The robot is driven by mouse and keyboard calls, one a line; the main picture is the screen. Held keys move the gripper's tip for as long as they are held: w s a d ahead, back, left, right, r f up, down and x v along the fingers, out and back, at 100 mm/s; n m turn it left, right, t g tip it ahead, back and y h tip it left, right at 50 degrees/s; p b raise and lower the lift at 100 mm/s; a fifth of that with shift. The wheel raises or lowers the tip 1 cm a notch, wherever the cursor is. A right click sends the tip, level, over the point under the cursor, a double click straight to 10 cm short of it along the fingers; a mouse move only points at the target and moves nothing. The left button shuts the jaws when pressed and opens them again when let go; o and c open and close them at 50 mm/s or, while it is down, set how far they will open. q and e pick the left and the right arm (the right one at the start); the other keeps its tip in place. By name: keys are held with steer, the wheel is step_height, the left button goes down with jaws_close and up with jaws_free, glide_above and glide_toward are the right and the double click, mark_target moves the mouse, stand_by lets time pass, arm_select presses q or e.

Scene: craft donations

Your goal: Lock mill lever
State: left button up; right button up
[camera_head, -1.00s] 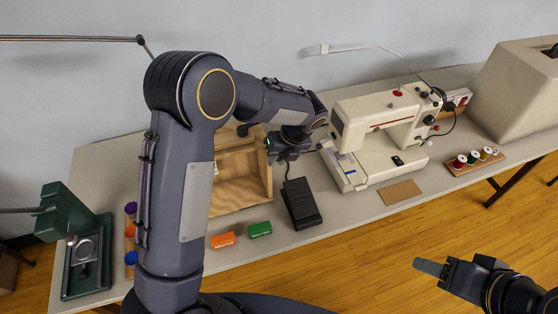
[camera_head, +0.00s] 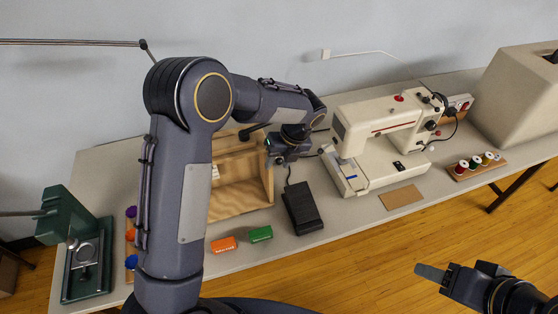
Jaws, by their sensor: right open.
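A dark green machine (camera_head: 72,242) stands at the left end of the table, with a round metal part on its base. A thin dark rod (camera_head: 18,213) runs from its head out of the left picture edge. I cannot tell whether this is the mill lever, or whether it is locked. My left gripper (camera_head: 284,160) is above the table between the wooden box and the sewing machine, away from the green machine. Its fingers are too small and dark to read. My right gripper (camera_head: 432,272) is open and empty, over the floor in front of the table.
An open wooden box (camera_head: 240,200), partly hidden by my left arm, stands mid-table. A black pedal (camera_head: 302,208), orange block (camera_head: 223,244), green block (camera_head: 260,234) and sewing machine (camera_head: 380,140) are nearby. A spool rack (camera_head: 475,166) and beige case (camera_head: 515,95) stand right.

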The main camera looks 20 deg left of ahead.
arm_select(q)
steer(key=shift+r, duration=0.15)
steer(key=b+v, duration=0.1)
steer(key=v, duration=0.5)
steer(key=shift+d+r, duration=0.25)
steer(key=shift+r, duration=0.5)
